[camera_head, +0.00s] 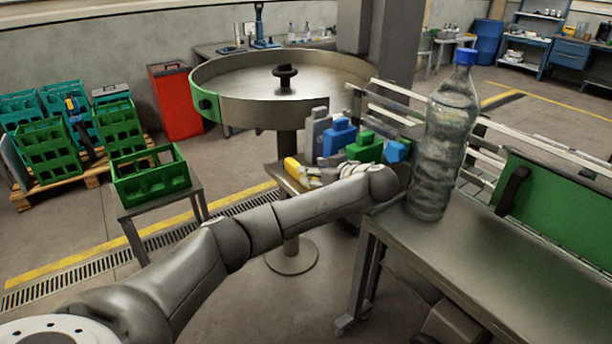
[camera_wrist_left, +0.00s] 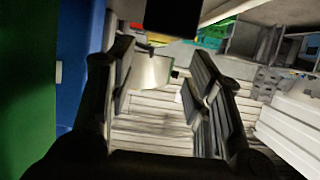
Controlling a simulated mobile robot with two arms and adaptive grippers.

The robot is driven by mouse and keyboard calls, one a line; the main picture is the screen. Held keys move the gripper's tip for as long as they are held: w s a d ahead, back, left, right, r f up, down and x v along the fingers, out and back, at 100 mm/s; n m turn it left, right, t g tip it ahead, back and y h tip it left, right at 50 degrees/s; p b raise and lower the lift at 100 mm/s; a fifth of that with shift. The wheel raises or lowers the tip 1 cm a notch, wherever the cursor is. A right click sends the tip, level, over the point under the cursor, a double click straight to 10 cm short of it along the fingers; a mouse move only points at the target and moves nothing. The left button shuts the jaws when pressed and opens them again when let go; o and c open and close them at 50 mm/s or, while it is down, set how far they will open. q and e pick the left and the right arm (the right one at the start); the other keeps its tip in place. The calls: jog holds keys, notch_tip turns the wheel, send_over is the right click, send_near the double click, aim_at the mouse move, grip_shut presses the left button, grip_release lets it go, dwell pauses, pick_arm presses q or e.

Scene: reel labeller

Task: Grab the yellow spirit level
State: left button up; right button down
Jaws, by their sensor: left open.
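A yellow object (camera_head: 292,168), which looks like the spirit level, sits on the low stand below the round metal turntable in the head view. Only a short part of it shows, and my left arm and gripper cover the area beside it. My left gripper (camera_head: 312,178) is just right of the yellow object in the head view; its fingers are hard to make out there. In the left wrist view my left gripper (camera_wrist_left: 158,78) is open, with both fingers apart and nothing clearly held between them. No yellow level can be made out in that view.
Blue block-like parts (camera_head: 339,137) and green ones (camera_head: 364,148) stand just behind my left wrist. A large clear bottle (camera_head: 444,140) with a blue cap stands on the metal table (camera_head: 470,258) at right. A green crate (camera_head: 150,178) rests on a stand at left.

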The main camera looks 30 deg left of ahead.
pick_arm(q)
jog(key=shift+w+a+f, duration=0.2)
jog(key=shift+a, duration=0.15)
jog(key=shift+w+a+f+p, duration=0.2)
jog(key=shift+w+a+p, duration=0.15)
jog(key=shift+a+p, duration=0.1)
jog(key=p+x, duration=0.1)
jog(key=x, duration=0.2)
jog(key=shift+f, duration=0.1)
jog(key=shift+w+a+f, duration=0.25)
jog(key=shift+a+f, duration=0.1)
jog(key=shift+a, duration=0.05)
jog(key=shift+d, duration=0.1)
jog(key=shift+c, duration=0.6)
grip_shut()
pick_arm(e)
jog(key=shift+w+a+r, duration=0.1)
jog(key=shift+w+r, duration=0.1)
jog(key=shift+r, duration=0.45)
jog(key=shift+w+a+r, duration=0.1)
jog(key=shift+w+r, duration=0.05)
jog(key=shift+r, duration=0.45)
